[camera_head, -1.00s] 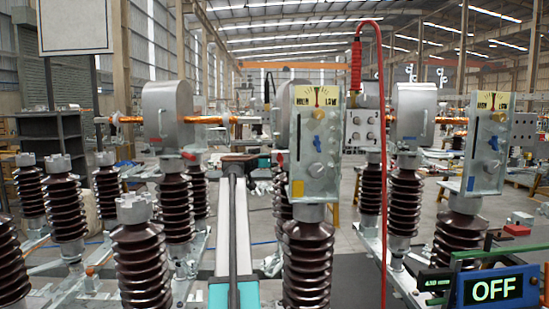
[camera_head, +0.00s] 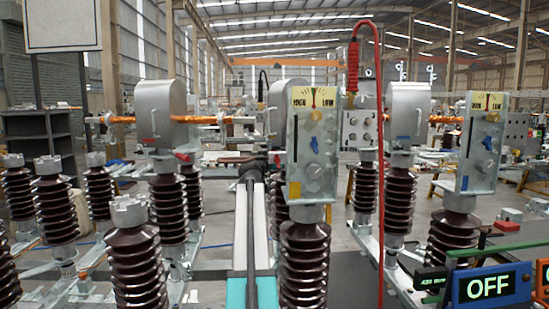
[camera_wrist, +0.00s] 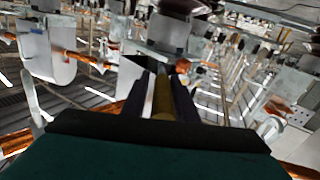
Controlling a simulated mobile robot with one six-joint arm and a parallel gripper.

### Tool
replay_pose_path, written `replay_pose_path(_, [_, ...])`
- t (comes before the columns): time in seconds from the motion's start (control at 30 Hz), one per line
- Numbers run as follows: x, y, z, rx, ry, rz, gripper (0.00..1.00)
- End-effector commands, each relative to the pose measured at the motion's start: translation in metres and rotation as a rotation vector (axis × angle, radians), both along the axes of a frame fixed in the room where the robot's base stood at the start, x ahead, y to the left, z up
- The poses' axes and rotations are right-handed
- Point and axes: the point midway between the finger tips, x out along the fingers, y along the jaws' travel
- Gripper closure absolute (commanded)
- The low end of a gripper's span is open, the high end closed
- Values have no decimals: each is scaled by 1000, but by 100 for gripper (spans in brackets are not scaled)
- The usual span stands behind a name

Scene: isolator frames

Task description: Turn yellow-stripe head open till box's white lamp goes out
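Grey rounded heads stand on brown ribbed insulators. The left head (camera_head: 158,105) carries a red mark, and the right head (camera_head: 411,115) a blue one. I cannot make out a yellow stripe on any head. A front control box (camera_head: 329,165) has a HIGH/LOW dial, a blue lever, knobs and a yellow patch at its lower left. A similar right box (camera_head: 477,165) also has a yellow patch. I cannot tell a white lamp on either. In the wrist view, my gripper (camera_wrist: 163,85) has dark fingers on both sides of a brass-coloured rod (camera_wrist: 163,100); contact is unclear.
A red cable (camera_head: 380,130) hangs from a red handle (camera_head: 353,68) behind the front box. A display (camera_head: 488,287) at the lower right reads OFF. Insulators crowd both sides. Copper bars (camera_head: 195,119) run level from the heads. Floor shows between the left and middle insulators.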

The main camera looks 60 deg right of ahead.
Motion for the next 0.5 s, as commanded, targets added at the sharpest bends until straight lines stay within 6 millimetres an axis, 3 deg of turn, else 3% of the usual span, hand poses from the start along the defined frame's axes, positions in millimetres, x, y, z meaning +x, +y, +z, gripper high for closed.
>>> replay_pose_path(0.5, [4, 7, -1, 1, -1, 5, 63])
